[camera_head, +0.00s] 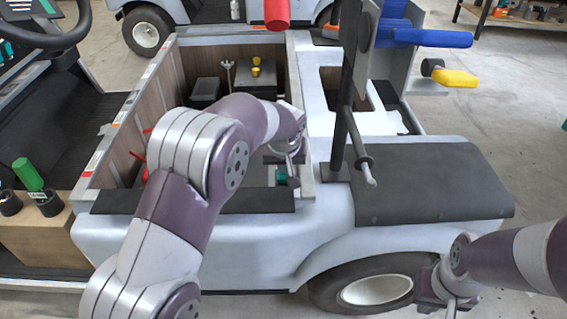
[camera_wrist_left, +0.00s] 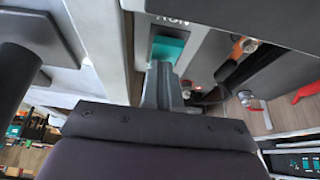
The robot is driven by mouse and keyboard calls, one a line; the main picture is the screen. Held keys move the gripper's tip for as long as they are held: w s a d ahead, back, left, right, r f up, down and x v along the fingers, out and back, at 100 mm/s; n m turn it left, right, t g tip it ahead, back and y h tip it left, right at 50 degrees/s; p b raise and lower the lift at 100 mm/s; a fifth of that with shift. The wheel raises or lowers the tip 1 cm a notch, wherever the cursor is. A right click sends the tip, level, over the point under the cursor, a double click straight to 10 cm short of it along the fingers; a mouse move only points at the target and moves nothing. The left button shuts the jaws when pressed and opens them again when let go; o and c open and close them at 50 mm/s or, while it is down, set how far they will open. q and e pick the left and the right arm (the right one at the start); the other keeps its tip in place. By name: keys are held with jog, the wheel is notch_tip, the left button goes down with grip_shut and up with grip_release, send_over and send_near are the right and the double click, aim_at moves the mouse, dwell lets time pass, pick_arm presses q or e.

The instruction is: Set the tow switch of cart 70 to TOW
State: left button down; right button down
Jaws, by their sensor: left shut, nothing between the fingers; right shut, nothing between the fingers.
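A teal rocker switch (camera_wrist_left: 168,48) sits in a pale plate on the cart (camera_head: 330,213). A partly cut-off label beside it seems to read RUN, upside down in the left wrist view. In the head view the teal switch (camera_head: 281,176) is a small patch inside the open compartment, partly hidden by my left gripper (camera_head: 292,172). In the left wrist view the shut, empty left gripper (camera_wrist_left: 163,84) is right at the switch's near edge; I cannot tell whether it touches. My right gripper (camera_head: 450,303) is shut and empty by the wheel. No cart number is readable.
A dark post (camera_head: 346,110) with a handle rises just right of the compartment. Blue (camera_head: 430,38) and yellow (camera_head: 455,78) cylinders stick out at upper right. The compartment's wall (camera_head: 110,140) borders the left arm. A black seat pad (camera_head: 430,183) lies to the right.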

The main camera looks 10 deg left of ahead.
pick_arm(q)
jog(key=shift+s+f, duration=0.1)
jog(key=shift+f, duration=0.05)
jog(key=shift+s+d+f, duration=0.1)
jog(key=shift+s, duration=0.25)
jog(key=shift+s+d, duration=0.1)
jog(key=shift+s, duration=0.35)
pick_arm(e)
jog(key=shift+f, duration=0.25)
jog(key=shift+r, duration=0.1)
